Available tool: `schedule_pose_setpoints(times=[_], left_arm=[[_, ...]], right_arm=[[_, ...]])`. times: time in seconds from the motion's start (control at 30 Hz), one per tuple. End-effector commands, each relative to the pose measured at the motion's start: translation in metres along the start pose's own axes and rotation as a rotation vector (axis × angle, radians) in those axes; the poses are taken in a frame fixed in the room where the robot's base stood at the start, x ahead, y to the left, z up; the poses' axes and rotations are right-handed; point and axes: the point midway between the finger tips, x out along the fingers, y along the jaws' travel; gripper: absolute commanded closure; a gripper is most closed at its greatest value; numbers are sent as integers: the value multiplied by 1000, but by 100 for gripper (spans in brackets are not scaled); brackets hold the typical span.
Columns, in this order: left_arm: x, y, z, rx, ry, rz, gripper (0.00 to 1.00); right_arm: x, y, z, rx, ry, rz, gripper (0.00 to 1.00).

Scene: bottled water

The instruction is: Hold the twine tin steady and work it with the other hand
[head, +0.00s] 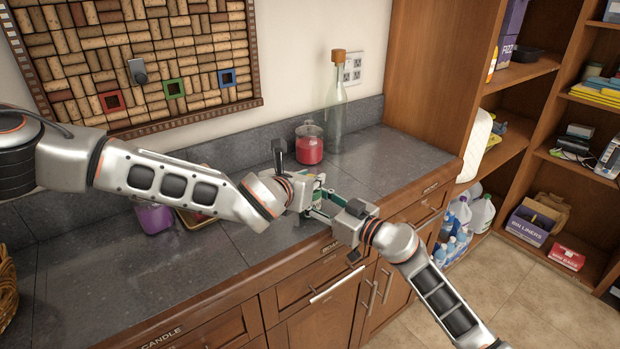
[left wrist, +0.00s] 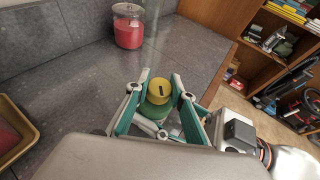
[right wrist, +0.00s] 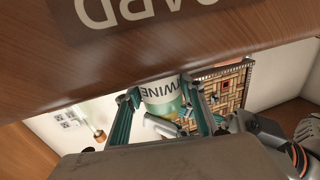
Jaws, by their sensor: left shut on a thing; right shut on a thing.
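The twine tin has a yellow lid with a dark slot and a green lower part in the left wrist view (left wrist: 158,89). My left gripper (head: 314,203) is shut on the tin, with green-padded fingers on both sides. My right gripper (head: 334,217) comes from the front right and is also shut on the tin. Both hands meet over the counter's front edge. In the head view the fingers mostly hide the tin.
A glass jar of red stuff (head: 309,150) and a tall corked bottle (head: 336,120) stand behind on the grey counter (head: 130,275). A purple container (head: 153,218) and a yellow-rimmed tray (head: 192,223) lie left, under my left arm. Shelves (head: 540,150) stand at the right.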

Motion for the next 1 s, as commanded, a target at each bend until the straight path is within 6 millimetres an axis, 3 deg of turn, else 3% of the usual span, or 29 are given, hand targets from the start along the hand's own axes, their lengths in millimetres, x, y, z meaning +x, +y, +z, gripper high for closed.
schedule_pose_setpoints(times=[1.0], left_arm=[[1,0,2,295,-7,-707,99]], right_arm=[[1,-3,0,2,-1,-5,80]])
